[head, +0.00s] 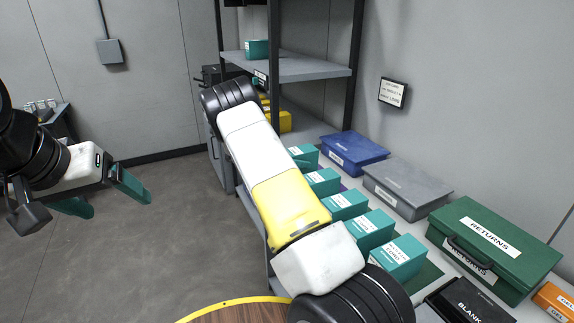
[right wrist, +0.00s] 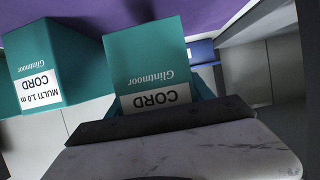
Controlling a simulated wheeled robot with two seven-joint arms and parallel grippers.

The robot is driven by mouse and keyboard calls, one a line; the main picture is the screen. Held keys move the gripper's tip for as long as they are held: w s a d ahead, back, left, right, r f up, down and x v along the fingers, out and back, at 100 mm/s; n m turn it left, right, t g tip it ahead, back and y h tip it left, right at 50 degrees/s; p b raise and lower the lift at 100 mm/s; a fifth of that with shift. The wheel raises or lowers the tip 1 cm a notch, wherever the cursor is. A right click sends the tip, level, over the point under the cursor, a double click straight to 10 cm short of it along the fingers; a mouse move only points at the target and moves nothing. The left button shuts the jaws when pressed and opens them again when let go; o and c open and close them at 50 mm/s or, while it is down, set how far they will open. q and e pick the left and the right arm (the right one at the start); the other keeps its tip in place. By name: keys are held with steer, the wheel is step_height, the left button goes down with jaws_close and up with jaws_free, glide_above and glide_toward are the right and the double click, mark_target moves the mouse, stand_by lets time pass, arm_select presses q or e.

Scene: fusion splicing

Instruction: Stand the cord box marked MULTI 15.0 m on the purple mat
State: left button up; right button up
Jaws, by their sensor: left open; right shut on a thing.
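Several teal cord boxes stand in a row on the bench in the head view, one of them at the near end (head: 398,262); their lengths are too small to read. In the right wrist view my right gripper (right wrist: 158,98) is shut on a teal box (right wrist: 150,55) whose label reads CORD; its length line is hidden. A box marked MULTI 1.0 m (right wrist: 40,85) stands beside it. A purple surface, seemingly the mat (right wrist: 75,18), spans the top of that view. My arm hides the right gripper in the head view. My left gripper (head: 110,197) is open and empty at the left, over the floor.
Behind the boxes lie a blue case (head: 352,150), a grey case (head: 405,185) and a green RETURNS case (head: 490,245). A black BLANK box (head: 465,302) is at the near right. Dark shelf posts (head: 355,60) and an upper shelf (head: 300,72) stand beyond my right arm.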

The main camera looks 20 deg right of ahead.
mark_target(303, 170)
steer(key=shift+s+d+f, duration=0.1)
steer(key=shift+s+d, duration=0.6)
steer(key=shift+s+f, duration=0.1)
steer(key=shift+f, duration=1.65)
steer(key=shift+f, duration=0.1)
steer(key=o, duration=1.5)
steer(key=shift+f, duration=0.1)
steer(key=shift+o, duration=0.2)
